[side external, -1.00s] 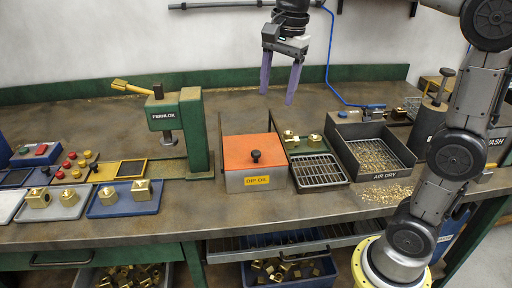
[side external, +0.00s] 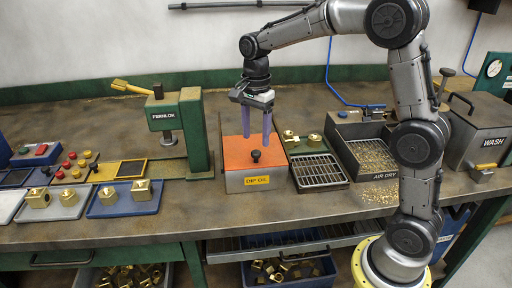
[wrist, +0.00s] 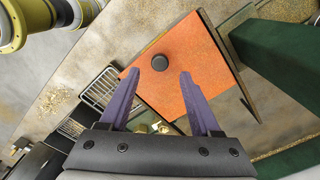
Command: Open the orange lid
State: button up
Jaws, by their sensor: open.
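The orange lid (side external: 238,151) lies shut on a grey metal box labelled "DIP OIL" (side external: 257,181). A black round knob (side external: 256,156) stands near the lid's front edge. My gripper (side external: 257,142) is open and empty above the lid, with its purple fingers pointing down around the knob's area. In the wrist view the fingers of my gripper (wrist: 155,80) point toward the orange lid (wrist: 190,65), and the knob (wrist: 159,62) shows between and just beyond the fingertips. The fingers appear apart from the knob.
The green press marked FERNLOK (side external: 190,130) stands close left of the box. A wire rack tray (side external: 318,171) and the AIR DRY bin (side external: 372,155) stand to the right. The WASH box (side external: 485,135) is farther right. Trays of brass parts (side external: 124,199) lie at left.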

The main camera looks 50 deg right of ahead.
aim_at(256, 152)
jog(key=shift+f, duration=2.4)
grip_shut()
jog(key=shift+r, duration=0.1)
